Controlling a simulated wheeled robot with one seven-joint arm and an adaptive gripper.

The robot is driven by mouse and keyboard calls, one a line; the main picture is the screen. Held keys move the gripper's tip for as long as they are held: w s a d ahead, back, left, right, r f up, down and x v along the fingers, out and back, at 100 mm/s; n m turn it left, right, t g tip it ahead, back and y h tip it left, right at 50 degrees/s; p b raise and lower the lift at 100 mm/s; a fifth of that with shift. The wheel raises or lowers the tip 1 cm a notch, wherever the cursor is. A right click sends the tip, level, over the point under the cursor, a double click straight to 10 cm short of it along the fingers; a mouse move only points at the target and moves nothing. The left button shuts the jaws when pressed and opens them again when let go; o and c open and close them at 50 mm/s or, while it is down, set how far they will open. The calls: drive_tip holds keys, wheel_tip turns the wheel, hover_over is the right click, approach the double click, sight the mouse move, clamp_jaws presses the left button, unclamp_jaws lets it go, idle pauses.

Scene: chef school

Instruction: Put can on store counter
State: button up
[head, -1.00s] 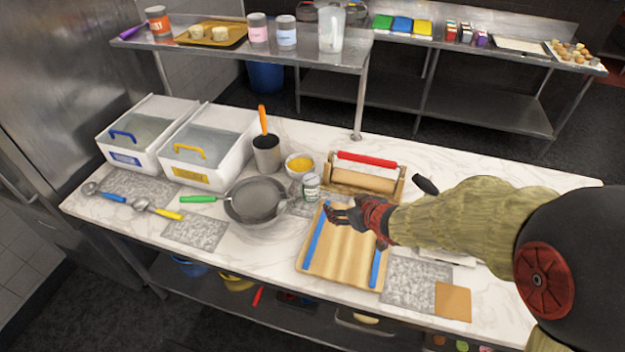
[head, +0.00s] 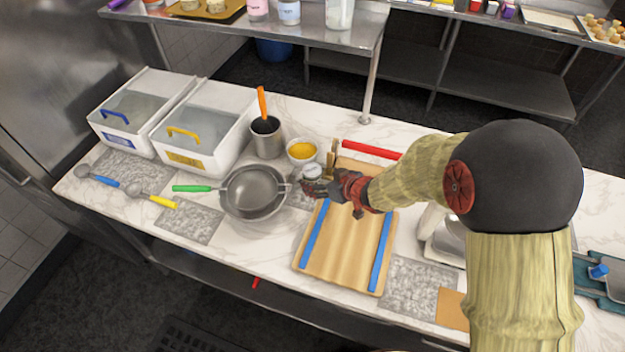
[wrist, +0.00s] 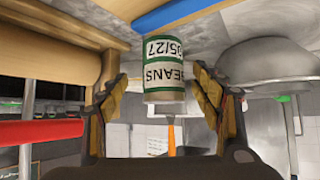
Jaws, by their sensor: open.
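The can (wrist: 164,66) has a white and green label reading "BEANS" and shows between my gripper's open fingers in the wrist view. In the head view the can (head: 312,172) stands on the marble counter (head: 262,262), between the pan and the wooden board, partly hidden by my gripper. My gripper (head: 308,186) is at the can, with its fingers on either side. In the wrist view my gripper (wrist: 160,100) is open, and I cannot tell whether a finger touches the can.
A pan (head: 252,188) with a green handle lies left of the can. A bowl of yellow food (head: 302,151) and a metal canister (head: 267,138) stand behind it. The wooden board (head: 343,245) with blue strips is in front right. A steel shelf (head: 270,34) stands behind the counter.

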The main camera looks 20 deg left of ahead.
drive_tip(key=b+x, duration=0.1)
drive_tip(key=x, duration=0.3)
drive_tip(key=shift+s+a, duration=0.15)
drive_tip(key=shift+r, duration=0.1)
drive_tip(key=shift+c, duration=1.3)
drive_tip(key=shift+r, duration=0.1)
drive_tip(key=c, duration=1.4)
